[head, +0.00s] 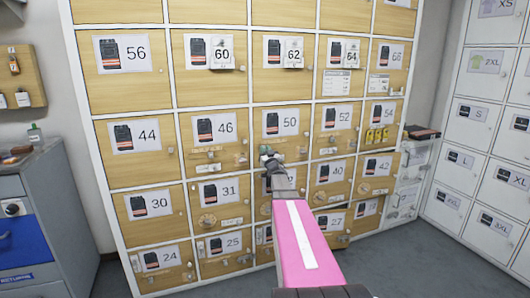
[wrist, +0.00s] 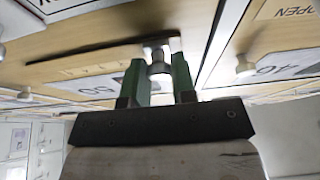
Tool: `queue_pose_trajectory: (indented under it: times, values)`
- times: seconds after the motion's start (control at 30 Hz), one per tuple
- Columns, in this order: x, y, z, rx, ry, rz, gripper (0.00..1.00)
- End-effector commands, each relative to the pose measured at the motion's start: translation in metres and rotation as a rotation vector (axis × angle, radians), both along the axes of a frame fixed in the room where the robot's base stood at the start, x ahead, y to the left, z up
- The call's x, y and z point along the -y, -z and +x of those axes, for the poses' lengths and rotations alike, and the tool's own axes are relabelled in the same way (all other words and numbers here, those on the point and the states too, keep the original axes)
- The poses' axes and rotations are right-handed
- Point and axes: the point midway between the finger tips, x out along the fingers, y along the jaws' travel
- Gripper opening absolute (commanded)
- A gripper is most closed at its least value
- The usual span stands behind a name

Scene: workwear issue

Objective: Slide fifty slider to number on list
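The locker door numbered 50 (head: 290,121) is in the middle of the wooden wall in the head view. Its label also shows upside down in the wrist view (wrist: 95,91). My gripper (head: 267,152) is at the lower edge of that door. In the wrist view its two green fingers (wrist: 160,72) stand apart, one on each side of a small metal knob (wrist: 158,65). I cannot tell whether the fingers touch the knob. My arm hides part of the door row below. No list can be made out clearly.
Door 46 (head: 225,128) is on the left and door 52 (head: 343,117) on the right in the head view. Printed sheets (head: 337,83) hang below door 64. A grey cabinet (head: 45,215) stands at the left. White lockers (head: 478,160) stand at the right.

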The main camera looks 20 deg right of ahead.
Motion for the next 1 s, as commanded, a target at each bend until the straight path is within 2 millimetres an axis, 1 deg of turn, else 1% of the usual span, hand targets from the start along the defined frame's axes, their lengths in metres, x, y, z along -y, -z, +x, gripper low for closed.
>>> queue_pose_trajectory:
  times: [0.13, 0.3, 0.37, 0.6, 0.63, 0.67, 0.7, 1.0]
  values:
    - [0.004, 0.0, 0.0, 0.0, 0.001, 0.0, 0.0]
    - [0.023, 0.0, 0.001, -0.001, 0.002, 0.0, 0.0]
    - [0.027, 0.0, 0.0, -0.001, 0.002, 0.0, 0.0]
    - [0.026, 0.0, 0.0, -0.001, 0.001, 0.0, 0.0]
    - [0.026, 0.0, 0.0, -0.001, 0.001, 0.0, 0.34]
    - [0.026, 0.0, 0.0, -0.001, 0.001, 0.0, 0.44]
    - [0.026, 0.0, 0.0, -0.001, 0.001, 0.0, 0.48]
    - [0.026, 0.001, -0.001, 0.0, 0.0, 0.0, 0.48]
